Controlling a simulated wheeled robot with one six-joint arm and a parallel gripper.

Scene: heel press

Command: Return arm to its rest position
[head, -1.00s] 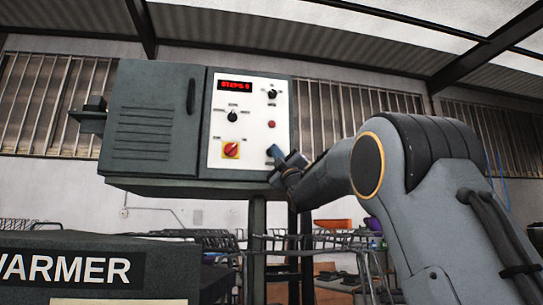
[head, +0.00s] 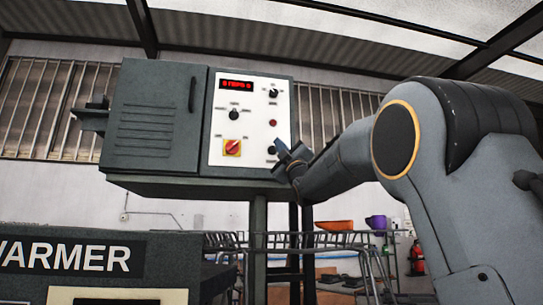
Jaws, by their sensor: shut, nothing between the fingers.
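My gripper (head: 282,153) is shut and empty at the lower right of the white control panel (head: 242,152) on the dark grey press cabinet (head: 155,130). A dark knob (head: 271,150) shows just beside the fingertips. I cannot tell whether they touch. My arm reaches in from the right side and hides part of the background.
The warmer (head: 185,260) with its white lettering stands at the lower left front. Metal racks (head: 330,240), an orange bin (head: 335,225) and a purple container (head: 377,223) are behind, below my arm. A red fire extinguisher (head: 416,257) stands at the right.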

